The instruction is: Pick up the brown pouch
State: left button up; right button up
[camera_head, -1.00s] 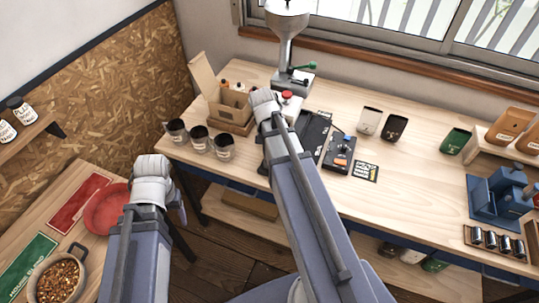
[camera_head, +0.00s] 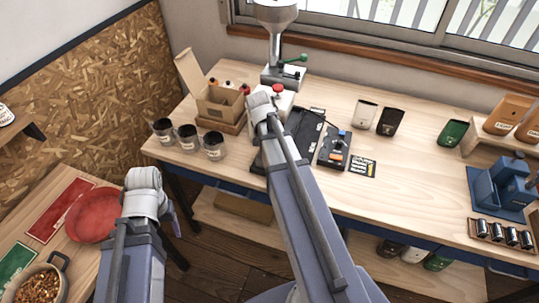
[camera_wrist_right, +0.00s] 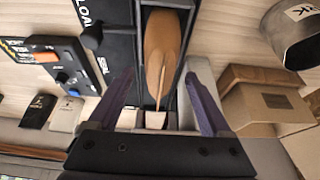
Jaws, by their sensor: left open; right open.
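A brown pouch (camera_wrist_right: 160,52) stands in the slot of a black loading tray (camera_wrist_right: 112,18) in the right wrist view, narrow top edge towards me. My right gripper (camera_wrist_right: 162,104) is open, with its purple fingers on either side of the pouch's near end; I see no clear contact. In the head view my right arm covers this pouch and the right gripper, above the black tray (camera_head: 303,133). My left gripper (camera_head: 171,217) is open and empty at the left, beside the red round tray; its fingers are mostly hidden by its own wrist.
The black sealer (camera_head: 335,148) lies right of the loading tray. A cardboard box (camera_head: 220,104) and dark-filled cups (camera_head: 187,138) stand left of it. White (camera_head: 365,112) and dark (camera_head: 390,120) pouches stand behind. Other brown pouches (camera_head: 503,114) are on the right shelf.

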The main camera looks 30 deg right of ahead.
jog(key=shift+f, duration=0.15)
grip_shut()
dwell(0.6)
